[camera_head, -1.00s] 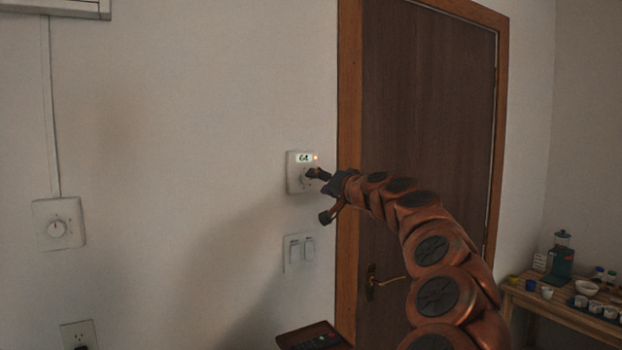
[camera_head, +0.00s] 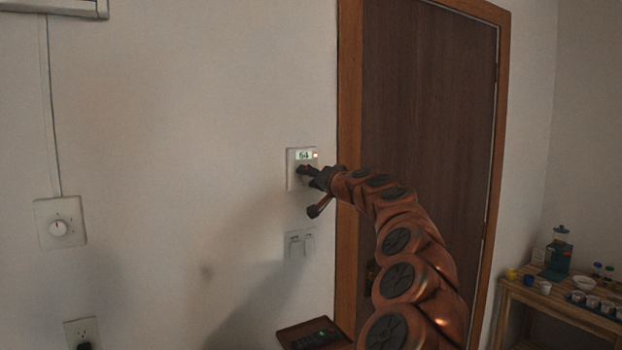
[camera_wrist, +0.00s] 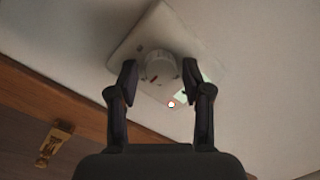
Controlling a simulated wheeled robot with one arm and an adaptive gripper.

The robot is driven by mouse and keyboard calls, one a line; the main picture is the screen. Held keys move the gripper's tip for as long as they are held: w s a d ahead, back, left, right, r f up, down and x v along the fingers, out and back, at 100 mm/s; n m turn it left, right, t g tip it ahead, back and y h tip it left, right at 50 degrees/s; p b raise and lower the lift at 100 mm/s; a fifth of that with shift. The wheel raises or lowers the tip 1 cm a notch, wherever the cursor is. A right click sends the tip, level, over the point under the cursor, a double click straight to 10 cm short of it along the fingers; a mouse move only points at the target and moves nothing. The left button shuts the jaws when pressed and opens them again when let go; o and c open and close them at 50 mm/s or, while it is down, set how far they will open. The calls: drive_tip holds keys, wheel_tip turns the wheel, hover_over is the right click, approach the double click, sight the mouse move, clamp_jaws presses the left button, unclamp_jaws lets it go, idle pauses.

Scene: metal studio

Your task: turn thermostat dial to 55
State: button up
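The white thermostat (camera_head: 293,178) is on the wall just left of the door frame. Its small lit display (camera_head: 303,155) seems to read 64, though the digits are blurred. In the wrist view its round white dial (camera_wrist: 160,66) shows a reddish mark at its lower edge. My gripper (camera_wrist: 159,73) is open, with one dark finger on each side of the dial and narrow gaps visible; I cannot tell if either finger touches. In the head view my gripper covers most of the dial.
A light switch (camera_head: 294,246) is below the thermostat. The brown door (camera_head: 430,110) is behind my arm. A small shelf (camera_head: 296,331) holds a dark remote (camera_head: 316,340).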

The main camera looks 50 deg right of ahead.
clamp_jaws()
